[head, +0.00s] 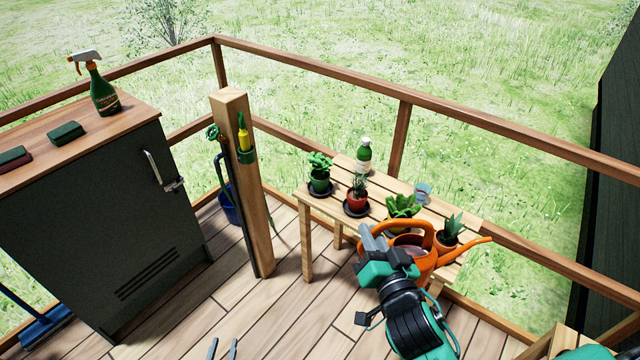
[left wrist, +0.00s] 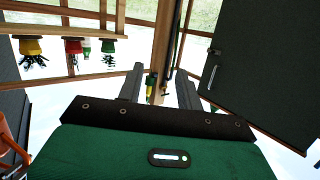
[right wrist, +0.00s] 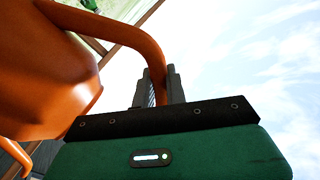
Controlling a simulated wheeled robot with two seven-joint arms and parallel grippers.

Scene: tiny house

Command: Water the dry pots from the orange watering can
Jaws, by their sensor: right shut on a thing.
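The orange watering can (head: 428,262) is in front of the slatted bench, its spout pointing right in the head view. My right gripper (head: 374,242) is shut on its handle; the right wrist view shows the handle (right wrist: 137,38) running between the fingers (right wrist: 160,86). Soil wetness cannot be told. My left gripper (head: 222,350) is open and empty, low above the deck.
A bottle (head: 364,156) and a glass (head: 423,192) stand on the bench (head: 305,207). A wooden post (head: 248,190) with tools stands left of it. A dark cabinet (head: 90,220) carries a spray bottle (head: 102,92). Railing encloses the deck; the deck's middle is clear.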

